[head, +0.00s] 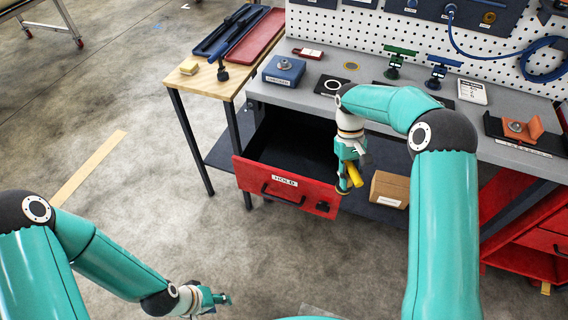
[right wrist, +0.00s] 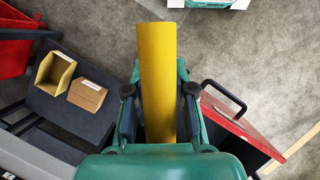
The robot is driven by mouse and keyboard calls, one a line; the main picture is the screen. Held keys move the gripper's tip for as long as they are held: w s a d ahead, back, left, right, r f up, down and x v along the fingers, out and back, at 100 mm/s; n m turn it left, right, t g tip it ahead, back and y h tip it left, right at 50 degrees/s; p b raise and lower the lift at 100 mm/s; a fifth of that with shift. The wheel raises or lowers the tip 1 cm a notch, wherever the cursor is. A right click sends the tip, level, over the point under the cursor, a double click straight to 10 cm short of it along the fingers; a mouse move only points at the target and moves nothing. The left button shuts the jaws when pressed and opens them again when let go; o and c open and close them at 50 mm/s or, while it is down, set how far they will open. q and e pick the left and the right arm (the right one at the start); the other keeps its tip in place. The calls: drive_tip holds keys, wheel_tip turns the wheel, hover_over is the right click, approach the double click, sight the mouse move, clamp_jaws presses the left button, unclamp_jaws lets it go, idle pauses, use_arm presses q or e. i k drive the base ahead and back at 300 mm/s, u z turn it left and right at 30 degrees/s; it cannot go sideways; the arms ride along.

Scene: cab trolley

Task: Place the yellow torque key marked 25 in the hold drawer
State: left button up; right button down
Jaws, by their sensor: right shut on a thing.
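The yellow torque key (head: 353,174) is in my right gripper (head: 350,180), which is shut on it. In the right wrist view the yellow key (right wrist: 158,80) stands out between the fingers of the right gripper (right wrist: 158,100). Its 25 mark cannot be read. The red hold drawer (head: 251,187) is pulled open, with a HOLD label on its front and a dark inside. My right gripper is at the drawer's right side, near its front corner. The drawer front (right wrist: 235,125) also shows at the right of the wrist view. My left gripper (head: 218,299) is low at the bottom, its fingers too small to judge.
A cardboard box (head: 389,189) sits on the lower shelf, right of the drawer. The grey bench top (head: 310,80) holds a blue box (head: 284,70), and green and blue torque keys (head: 400,58) stand further right. A wooden side table (head: 200,80) stands at the left.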

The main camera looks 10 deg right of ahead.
sight(311, 162)
drive_tip(key=k, duration=0.55)
drive_tip(key=z, duration=0.45)
drive_tip(key=i, duration=1.6)
drive_tip(key=u, duration=0.45)
